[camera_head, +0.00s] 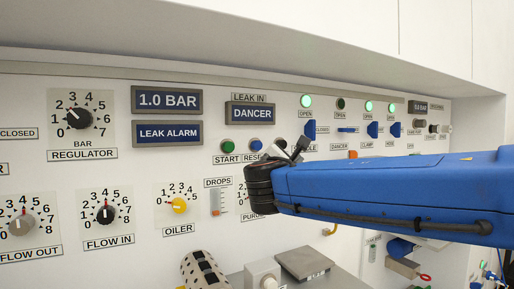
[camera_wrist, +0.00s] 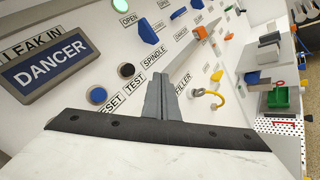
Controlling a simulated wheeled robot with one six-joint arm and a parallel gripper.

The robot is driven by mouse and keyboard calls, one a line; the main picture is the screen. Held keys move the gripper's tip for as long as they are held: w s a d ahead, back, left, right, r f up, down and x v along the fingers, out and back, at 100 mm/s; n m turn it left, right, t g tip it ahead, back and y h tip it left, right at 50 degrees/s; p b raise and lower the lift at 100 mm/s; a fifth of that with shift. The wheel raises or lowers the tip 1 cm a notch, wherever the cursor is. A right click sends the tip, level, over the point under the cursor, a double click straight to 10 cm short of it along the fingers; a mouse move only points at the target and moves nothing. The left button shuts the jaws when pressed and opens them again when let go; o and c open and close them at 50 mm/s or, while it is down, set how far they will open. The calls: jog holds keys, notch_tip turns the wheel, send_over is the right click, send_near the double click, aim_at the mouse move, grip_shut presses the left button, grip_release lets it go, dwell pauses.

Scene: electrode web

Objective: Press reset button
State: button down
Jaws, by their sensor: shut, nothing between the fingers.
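The blue reset button (camera_head: 256,145) is on the white panel, right of the green START button (camera_head: 227,146), with a partly hidden RESET label under it. In the wrist view the blue button (camera_wrist: 97,95) lies left of my gripper (camera_wrist: 158,82), above a label whose first letters are covered. My gripper's grey fingers are together and empty, pointing at the panel. In the head view my gripper (camera_head: 298,146) is just right of the reset button. The fingers appear apart from the button, but I cannot tell how far they are from the panel.
The DANCER display (camera_head: 252,113) is above the buttons. Blue switches (camera_head: 310,129) and green lamps (camera_head: 306,101) are to the right. A yellow hook (camera_wrist: 210,97) stands out from the panel. A grey platform (camera_head: 305,262) is below. The panel's left part has knobs and displays.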

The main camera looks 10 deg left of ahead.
aim_at(259, 147)
jog(key=a+r+n+t+y, duration=0.1)
jog(key=a+r+n, duration=0.1)
jog(key=a, duration=0.3)
jog(key=shift+s+a+r, duration=0.3)
jog(key=shift+r, duration=0.15)
jog(key=w+a, duration=0.4)
jog(key=w, duration=0.3)
jog(key=shift+w+a, duration=0.15)
jog(key=shift+a, duration=0.25)
jog(key=shift+w+a, duration=0.1)
jog(key=shift+w, duration=0.05)
dwell(1.7)
jog(key=shift+w+a, duration=0.15)
jog(key=shift+w, duration=0.05)
jog(key=shift+w+a, duration=0.4)
jog(key=shift+w, duration=0.25)
dwell(1.4)
jog(key=shift+s, duration=0.1)
jog(key=shift+s+d, duration=0.65)
jog(key=shift+s, duration=0.25)
